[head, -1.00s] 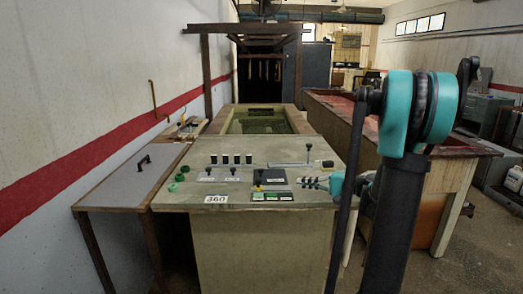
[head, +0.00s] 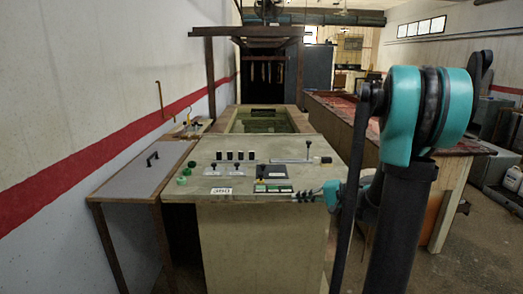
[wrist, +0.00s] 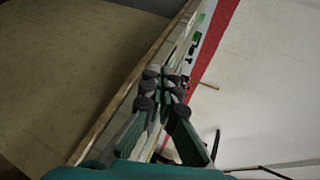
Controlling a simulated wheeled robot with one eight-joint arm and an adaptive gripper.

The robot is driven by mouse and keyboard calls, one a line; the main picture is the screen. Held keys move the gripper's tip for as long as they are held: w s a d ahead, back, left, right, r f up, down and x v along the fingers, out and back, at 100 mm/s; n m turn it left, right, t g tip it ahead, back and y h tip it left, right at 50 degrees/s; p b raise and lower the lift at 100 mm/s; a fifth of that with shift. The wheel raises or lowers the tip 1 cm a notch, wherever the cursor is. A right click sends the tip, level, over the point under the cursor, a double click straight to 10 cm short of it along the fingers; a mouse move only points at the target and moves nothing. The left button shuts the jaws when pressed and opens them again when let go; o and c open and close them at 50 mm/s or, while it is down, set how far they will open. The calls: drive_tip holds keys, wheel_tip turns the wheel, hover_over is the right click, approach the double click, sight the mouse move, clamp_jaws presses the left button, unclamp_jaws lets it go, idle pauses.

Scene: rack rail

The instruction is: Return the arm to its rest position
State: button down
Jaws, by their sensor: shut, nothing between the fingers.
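My gripper (head: 303,196) shows in the head view at the front right of the control console, small and partly hidden behind my own arm links. Its fingers point left over the console's front right corner; I cannot tell whether they touch it. In the wrist view my gripper (wrist: 165,82) has its dark fingertips together, with nothing between them. My arm, with a large teal joint (head: 427,105), stands bent at the right of the head view.
The console (head: 265,240) has knobs, switches and a white 360 label (head: 221,191). A low side table (head: 140,178) stands against the left wall. A long bench (head: 455,190) stands behind my arm at the right. Bare floor shows at the lower right.

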drive_tip(key=s+a+f+n+g+h, duration=0.1)
drive_tip(key=s+f+n+g+h, duration=0.1)
drive_tip(key=s+f+h, duration=0.75)
drive_tip(key=s+d+f+n+h, duration=0.1)
drive_tip(key=s+d+f, duration=0.1)
drive_tip(key=s, duration=0.4)
drive_tip(key=s+d+f+n+h, duration=0.2)
drive_tip(key=s+d+f, duration=0.1)
drive_tip(key=s, duration=0.3)
drive_tip(key=shift+s+d, duration=0.2)
drive_tip(key=shift+d, duration=0.55)
